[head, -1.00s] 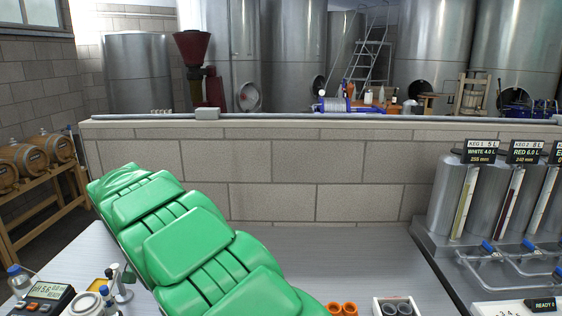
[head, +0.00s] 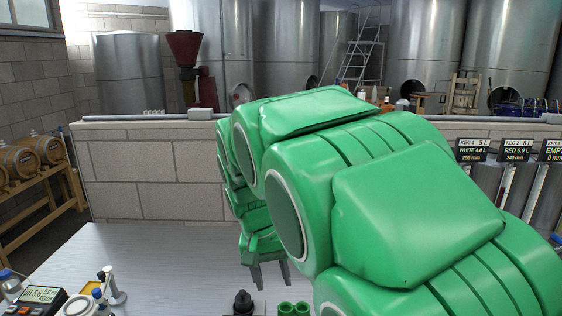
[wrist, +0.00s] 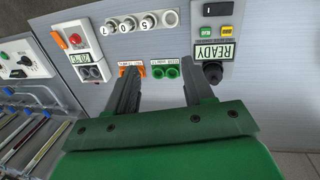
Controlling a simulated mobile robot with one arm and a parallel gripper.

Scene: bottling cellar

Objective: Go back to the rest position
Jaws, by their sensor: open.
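My green arm rises across the middle and right of the head view. My gripper (head: 272,279) hangs below it over the worktop (head: 150,255), pointing down. In the wrist view my gripper (wrist: 160,74) has its two dark fingers well apart, with nothing between them but the bench behind. A pair of green rings (wrist: 165,72) on the bench shows between the fingertips, and orange rings (wrist: 131,71) show by the left finger. The green rings also show at the bottom of the head view (head: 293,308). The fingers look apart from everything on the bench.
A pH meter (head: 36,300) and small bottles stand at the left. A READY panel (wrist: 214,52) with a black knob (wrist: 212,73) lies near the right finger. Kegs (head: 488,185) stand right, partly hidden by my arm. A block wall (head: 150,170) closes the back.

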